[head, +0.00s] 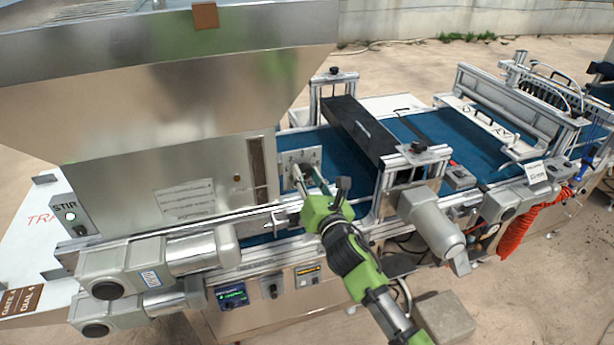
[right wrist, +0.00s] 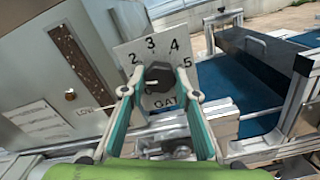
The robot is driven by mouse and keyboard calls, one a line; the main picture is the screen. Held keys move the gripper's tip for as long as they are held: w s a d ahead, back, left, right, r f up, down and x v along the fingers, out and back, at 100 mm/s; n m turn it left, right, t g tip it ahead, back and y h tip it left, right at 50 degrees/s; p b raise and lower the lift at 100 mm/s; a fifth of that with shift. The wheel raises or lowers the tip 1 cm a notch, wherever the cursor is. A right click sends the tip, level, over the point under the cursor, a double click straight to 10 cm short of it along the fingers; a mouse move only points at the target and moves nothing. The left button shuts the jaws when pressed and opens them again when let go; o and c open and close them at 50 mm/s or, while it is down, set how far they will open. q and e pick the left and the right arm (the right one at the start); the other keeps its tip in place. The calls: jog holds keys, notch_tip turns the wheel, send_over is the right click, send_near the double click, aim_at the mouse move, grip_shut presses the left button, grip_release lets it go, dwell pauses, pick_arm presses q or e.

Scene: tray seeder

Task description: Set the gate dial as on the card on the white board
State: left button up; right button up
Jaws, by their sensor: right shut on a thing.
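The gate dial is a dark knob (right wrist: 158,76) on a pale plate (right wrist: 140,50) with the numbers 2, 3, 4 and 5 readable around it. In the head view the dial plate (head: 308,157) stands at the hopper's right side. My right gripper (right wrist: 159,93) has a finger on each side of the knob and is shut on it; it also shows in the head view (head: 307,180). Which number the knob points to, I cannot tell. A brown card (head: 20,300) at the lower left of the white board (head: 38,215) reads "GATE" and "DIAL 4". My left gripper is out of view.
The metal hopper (head: 170,110) rises left of the dial. A blue belt (head: 345,160) runs behind and right of it, under a black crossbar (head: 358,128). A frame rail (head: 265,222) and a grey motor (head: 432,222) lie close to my right arm.

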jog(key=m, duration=0.6)
jog(key=m+b, duration=0.1)
jog(key=m, duration=0.5)
jog(key=shift+m, duration=0.4)
jog(key=m, duration=1.1)
jog(key=shift+f+m, duration=0.1)
jog(key=shift+m, duration=0.3)
jog(key=o, duration=1.1)
